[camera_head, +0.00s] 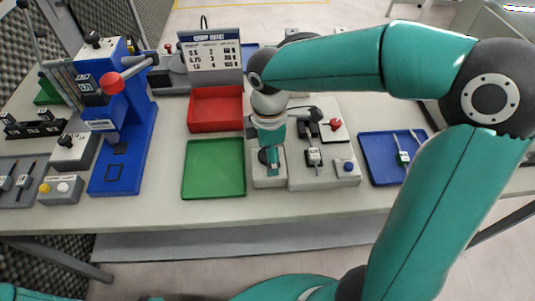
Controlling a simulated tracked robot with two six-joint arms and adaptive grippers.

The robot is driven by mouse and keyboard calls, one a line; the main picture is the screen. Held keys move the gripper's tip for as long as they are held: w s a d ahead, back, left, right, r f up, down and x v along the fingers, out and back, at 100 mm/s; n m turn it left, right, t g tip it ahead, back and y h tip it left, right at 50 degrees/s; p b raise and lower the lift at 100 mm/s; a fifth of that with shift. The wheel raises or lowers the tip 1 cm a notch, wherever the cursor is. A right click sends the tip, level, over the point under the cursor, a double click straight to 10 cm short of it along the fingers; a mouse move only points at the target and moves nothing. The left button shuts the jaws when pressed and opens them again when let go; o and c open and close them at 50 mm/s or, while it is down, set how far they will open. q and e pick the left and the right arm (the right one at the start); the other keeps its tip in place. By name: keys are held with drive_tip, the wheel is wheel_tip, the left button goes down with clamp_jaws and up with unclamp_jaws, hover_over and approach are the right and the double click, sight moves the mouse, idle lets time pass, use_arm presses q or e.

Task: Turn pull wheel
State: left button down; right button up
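My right arm comes in from the right, and its gripper (269,160) points down over a small light-grey box (268,181) at the middle of the table. A small dark round part (262,156) shows at the fingers, on or just above that box. It may be the pull wheel, but the gripper covers most of it. I cannot tell whether the fingers are closed around it or only beside it. My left gripper is out of view.
A green tray (214,189) and a red bin (216,128) lie left of the gripper. A blue press (123,140) with a red knob stands further left. Right are a light panel (331,178) with switches and a blue tray (372,168). The table's front strip is clear.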

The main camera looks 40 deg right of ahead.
drive_tip(key=shift+f, duration=0.15)
drive_tip(key=shift+w, duration=0.1)
drive_tip(key=c, duration=1.2)
drive_tip(key=shift+m, duration=0.4)
drive_tip(key=shift+w+m, duration=0.1)
drive_tip(key=shift+m, duration=0.9)
drive_tip(key=m+b, duration=0.1)
drive_tip(key=m, duration=0.7)
drive_tip(key=shift+m+b, duration=0.35)
drive_tip(key=shift+m, duration=1.65)
drive_tip(key=shift+r, duration=0.2)
